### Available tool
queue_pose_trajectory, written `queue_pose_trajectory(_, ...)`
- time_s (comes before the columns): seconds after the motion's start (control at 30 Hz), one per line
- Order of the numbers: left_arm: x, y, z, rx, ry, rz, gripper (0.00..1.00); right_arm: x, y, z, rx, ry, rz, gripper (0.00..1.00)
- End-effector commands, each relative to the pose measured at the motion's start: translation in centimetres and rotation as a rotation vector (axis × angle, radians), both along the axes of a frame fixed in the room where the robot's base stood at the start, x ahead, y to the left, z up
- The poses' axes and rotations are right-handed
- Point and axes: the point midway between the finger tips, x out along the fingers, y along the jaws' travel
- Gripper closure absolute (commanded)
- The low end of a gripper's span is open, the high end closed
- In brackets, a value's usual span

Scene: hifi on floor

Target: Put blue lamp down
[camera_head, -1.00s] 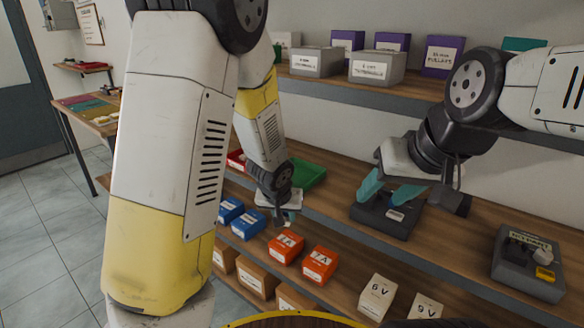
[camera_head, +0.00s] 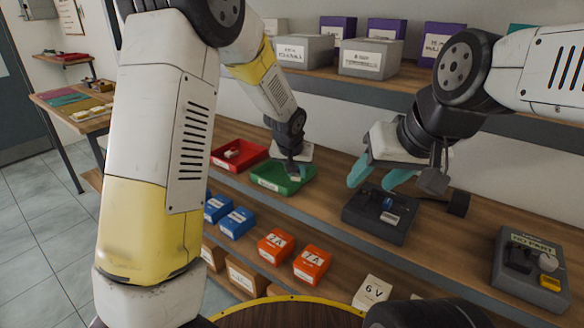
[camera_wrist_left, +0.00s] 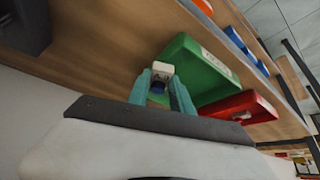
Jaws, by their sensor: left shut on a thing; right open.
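My left gripper (camera_head: 291,178) is over the green tray (camera_head: 266,181) on the shelf. In the left wrist view its teal fingers (camera_wrist_left: 161,88) are shut on a small part, the blue lamp (camera_wrist_left: 158,87), with a white end and a dark blue portion between the fingers. The green tray (camera_wrist_left: 196,66) lies just beyond it; I cannot tell whether the lamp touches the tray. My right gripper (camera_head: 373,183) is open and empty above the dark device (camera_head: 365,222). Another small blue piece (camera_head: 388,203) stands in that device.
A red tray (camera_head: 226,160) with a small white part is left of the green tray. A second grey device (camera_head: 517,281) is at the right. Blue and orange boxes stand on the shelf below, grey and purple boxes above. Bare wood lies between green tray and dark device.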

Motion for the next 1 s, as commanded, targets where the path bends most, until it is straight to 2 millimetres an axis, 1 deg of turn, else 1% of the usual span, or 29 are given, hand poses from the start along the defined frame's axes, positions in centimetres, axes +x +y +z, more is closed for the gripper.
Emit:
queue_pose_trajectory(0.03, 1.3, 0.5, -0.2, -0.001, 0.000, 0.005, 1.00, 0.0, 0.0, 0.0, 0.000, 0.000, 0.000, 0.48)
queue_pose_trajectory(0.1, 2.4, 0.7, -0.3, -0.001, 0.000, 0.004, 1.00, 0.0, 0.0, 0.0, 0.000, 0.000, 0.000, 0.48)
queue_pose_trajectory(0.2, 3.5, 0.9, -0.3, -0.001, -0.001, 0.001, 1.00, 0.0, 0.0, 0.0, 0.000, 0.000, 0.000, 0.48)
queue_pose_trajectory(0.33, 4.1, 1.1, -0.4, 0.000, 0.000, 0.001, 1.00, 0.0, 0.0, 0.0, 0.000, 0.000, 0.000, 0.48)
queue_pose_trajectory(0.4, 4.8, 1.3, -0.5, 0.000, 0.000, 0.002, 1.00, 0.0, 0.0, 0.0, 0.000, 0.000, 0.000, 0.48)
queue_pose_trajectory(0.53, 4.6, 1.1, -2.8, 0.002, 0.004, -0.003, 1.00, 0.0, 0.0, 0.0, 0.000, 0.000, 0.000, 0.48)
queue_pose_trajectory(0.63, 4.6, 1.1, -3.9, 0.001, 0.002, -0.002, 1.00, 0.0, 0.0, 0.0, 0.000, 0.000, 0.000, 0.48)
queue_pose_trajectory(0.97, 4.6, 1.2, -4.2, 0.001, 0.001, -0.001, 1.00, 0.0, 0.0, 0.0, 0.000, 0.000, 0.000, 0.48)
queue_pose_trajectory(1.0, 4.6, 1.2, -4.3, 0.000, 0.000, -0.001, 0.72, 0.0, 0.0, 0.0, 0.000, 0.000, 0.000, 0.48)
